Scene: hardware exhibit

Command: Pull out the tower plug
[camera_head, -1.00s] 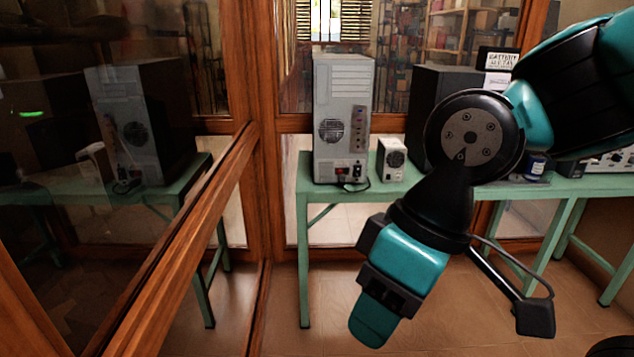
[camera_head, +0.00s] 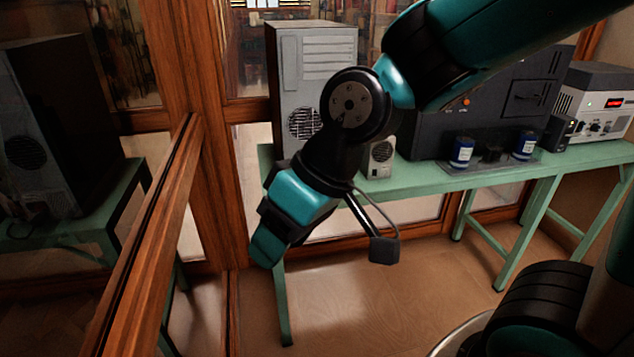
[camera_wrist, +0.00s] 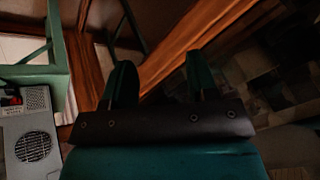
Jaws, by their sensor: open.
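The grey computer tower (camera_head: 311,70) stands on the green table (camera_head: 440,178) at the back, its fan grille facing me. My arm covers its lower rear panel in the head view, so the plug is hidden there. In the wrist view the tower (camera_wrist: 32,165) is at the lower left, with a small red switch (camera_wrist: 13,98) near the table edge. The dark socket area beside it is too small to make out the plug. My gripper (camera_head: 266,252) points down in front of the table's left end. In the wrist view its two fingers (camera_wrist: 161,82) are apart and empty.
A wood-framed glass partition (camera_head: 150,240) runs close on the left and reflects the tower. A small pale box with a fan (camera_head: 380,158) stands right of the tower. Blue jars (camera_head: 462,152), a dark cabinet and a grey instrument (camera_head: 596,95) are farther right. The floor in front is clear.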

